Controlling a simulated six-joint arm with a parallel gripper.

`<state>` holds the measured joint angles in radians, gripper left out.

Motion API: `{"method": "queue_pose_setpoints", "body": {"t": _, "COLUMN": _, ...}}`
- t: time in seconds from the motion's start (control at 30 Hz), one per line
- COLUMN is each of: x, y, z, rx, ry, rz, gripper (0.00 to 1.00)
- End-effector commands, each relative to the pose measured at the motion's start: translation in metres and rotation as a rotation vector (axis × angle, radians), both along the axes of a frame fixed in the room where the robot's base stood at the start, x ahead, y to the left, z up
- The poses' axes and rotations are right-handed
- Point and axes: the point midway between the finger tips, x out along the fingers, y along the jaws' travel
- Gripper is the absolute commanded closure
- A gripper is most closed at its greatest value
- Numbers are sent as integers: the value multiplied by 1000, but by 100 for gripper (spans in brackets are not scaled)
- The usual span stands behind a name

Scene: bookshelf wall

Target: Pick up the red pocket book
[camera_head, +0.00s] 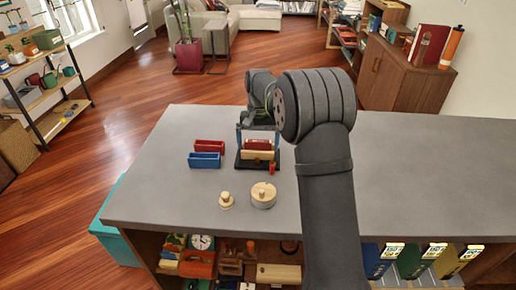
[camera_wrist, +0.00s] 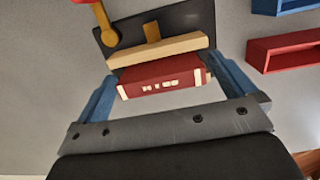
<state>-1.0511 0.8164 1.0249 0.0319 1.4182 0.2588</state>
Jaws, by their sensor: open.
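The red pocket book (camera_wrist: 165,77), with pale marks on its spine, lies between the two blue fingers of my gripper (camera_wrist: 160,68) in the wrist view. The fingers are open, with a visible gap on each side of the book. In the head view the book (camera_head: 258,145) shows above a pale wooden bar (camera_head: 257,155) on a dark stand, with my gripper (camera_head: 258,136) around it from above. The wooden bar (camera_wrist: 160,50) runs along the book in the wrist view. My arm hides nothing of the book's front in the head view.
Red (camera_head: 209,146) and blue (camera_head: 204,160) open trays sit left of the stand on the grey counter (camera_head: 420,160). A small red item (camera_head: 272,168), a round wooden lidded box (camera_head: 263,195) and a wooden knob piece (camera_head: 227,200) stand in front. The counter's right side is clear.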

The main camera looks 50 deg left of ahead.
Motion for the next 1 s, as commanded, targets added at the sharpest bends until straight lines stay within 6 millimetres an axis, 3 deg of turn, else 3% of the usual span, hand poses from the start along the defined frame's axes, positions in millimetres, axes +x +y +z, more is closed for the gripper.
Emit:
{"method": "queue_pose_setpoints", "body": {"t": 0.13, "x": -1, "y": -1, "z": -15, "rx": 1, "ry": -1, "rz": 0, "gripper": 0}}
{"method": "queue_pose_setpoints", "body": {"t": 0.37, "x": -1, "y": -1, "z": -17, "rx": 2, "ry": -1, "rz": 1, "gripper": 0}}
{"method": "queue_pose_setpoints", "body": {"t": 0.6, "x": -1, "y": -1, "z": -17, "rx": 2, "ry": -1, "rz": 1, "gripper": 42}}
{"method": "queue_pose_setpoints", "body": {"t": 1.0, "x": -1, "y": -1, "z": -9, "rx": 3, "ry": -1, "rz": 1, "gripper": 42}}
